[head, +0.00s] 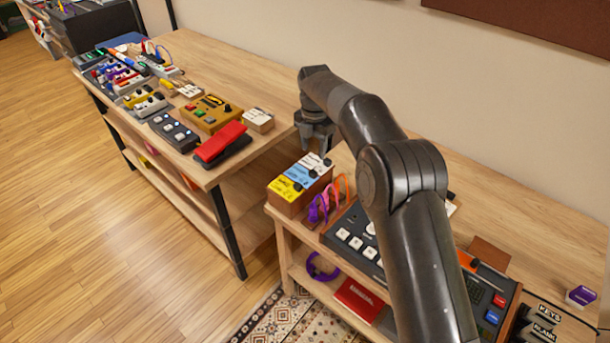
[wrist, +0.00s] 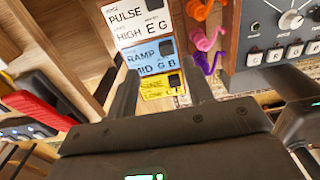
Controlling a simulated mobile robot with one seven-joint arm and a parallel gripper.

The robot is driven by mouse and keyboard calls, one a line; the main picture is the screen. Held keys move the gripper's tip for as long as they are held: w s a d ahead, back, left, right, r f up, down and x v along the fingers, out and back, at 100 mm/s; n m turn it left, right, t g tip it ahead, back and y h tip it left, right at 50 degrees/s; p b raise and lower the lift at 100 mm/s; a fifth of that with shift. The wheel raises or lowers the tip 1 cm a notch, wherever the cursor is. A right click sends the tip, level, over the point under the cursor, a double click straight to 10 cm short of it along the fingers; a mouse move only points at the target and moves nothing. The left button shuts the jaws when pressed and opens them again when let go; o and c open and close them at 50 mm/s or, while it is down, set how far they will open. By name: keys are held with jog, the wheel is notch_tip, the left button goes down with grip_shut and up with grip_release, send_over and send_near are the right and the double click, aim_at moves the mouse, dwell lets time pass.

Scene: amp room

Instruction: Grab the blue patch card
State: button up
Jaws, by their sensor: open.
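The blue patch card (wrist: 146,60), printed RAMP, MID and G B, sits between a white PULSE card (wrist: 133,24) and a yellow SINE card (wrist: 158,87). In the head view the blue card (head: 300,175) is the middle of three cards on a small wooden block (head: 293,206) at the left end of the near table. My gripper (head: 318,140) is above and behind the block, pointing down. In the wrist view its two fingers (wrist: 162,82) are spread apart and empty, with the lower part of the blue card showing between and beyond them.
Purple and orange cables (head: 325,200) stand just right of the block, beside a grey device with white keys (head: 355,240). A red pedal (head: 222,143) lies on the left table, across a gap. That table holds several more devices. Bare wood lies behind the block.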

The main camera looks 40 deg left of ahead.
aim_at(313, 172)
notch_tip(313, 172, down, 3)
jog(key=shift+f, duration=0.1)
jog(key=shift+s+d+f, duration=0.1)
jog(key=shift+d+f, duration=0.05)
jog(key=shift+f, duration=0.7)
jog(key=shift+s+d+f, duration=0.15)
jog(key=shift+f, duration=0.7)
jog(key=shift+s+d+f, duration=0.1)
jog(key=shift+d+f, duration=0.05)
jog(key=shift+f, duration=0.7)
jog(key=shift+c, duration=0.4)
grip_shut()
jog(key=shift+r, duration=0.1)
